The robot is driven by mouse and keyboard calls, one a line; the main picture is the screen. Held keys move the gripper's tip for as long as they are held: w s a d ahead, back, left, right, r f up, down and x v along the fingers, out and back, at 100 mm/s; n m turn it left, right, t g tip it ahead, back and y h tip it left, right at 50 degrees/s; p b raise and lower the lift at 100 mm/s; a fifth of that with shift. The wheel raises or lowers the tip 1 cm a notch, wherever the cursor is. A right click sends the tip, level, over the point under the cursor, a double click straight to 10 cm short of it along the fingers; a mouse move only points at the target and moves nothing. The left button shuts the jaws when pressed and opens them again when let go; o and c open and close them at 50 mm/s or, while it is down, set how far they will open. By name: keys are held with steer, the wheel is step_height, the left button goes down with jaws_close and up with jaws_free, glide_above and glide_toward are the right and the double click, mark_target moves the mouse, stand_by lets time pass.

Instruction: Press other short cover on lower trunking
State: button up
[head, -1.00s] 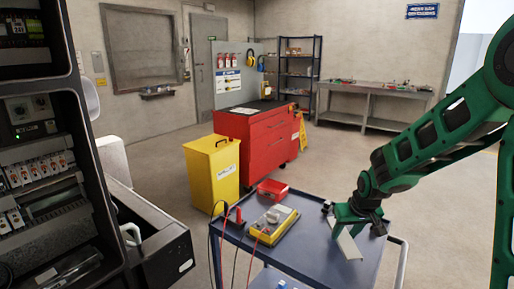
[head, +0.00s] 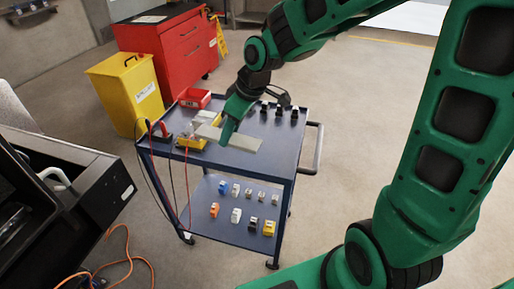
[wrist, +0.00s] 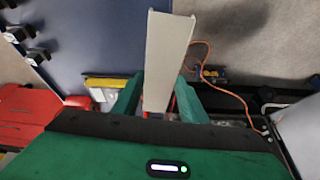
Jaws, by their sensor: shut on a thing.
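A short light-grey trunking cover (head: 232,139) is held in my gripper (head: 226,138) over the blue cart top. In the wrist view the cover (wrist: 166,60) is a pale channel with thin side edges, clamped between the green fingers of my gripper (wrist: 157,98). The gripper is shut on it, and the cover sticks out beyond the fingers. The lower trunking cannot be made out in these frames. At the left of the head view only part of a dark open cabinet or box (head: 62,190) shows.
The blue cart (head: 282,148) carries a yellow meter (head: 190,142) with red and black leads, a red box (head: 195,98) and several black items (head: 279,109). Its lower shelf holds several small parts. A yellow bin (head: 128,92) and red cabinet (head: 173,42) stand behind. An orange cable (head: 128,258) lies on the floor.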

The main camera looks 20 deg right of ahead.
steer(key=shift+s+a, duration=0.1)
steer(key=shift+a, duration=0.05)
glide_above(260, 151)
step_height(260, 151, down, 7)
steer(key=shift+f, duration=1.75)
steer(key=shift+f, duration=0.2)
steer(key=o, duration=1.1)
steer(key=shift+c, duration=0.2)
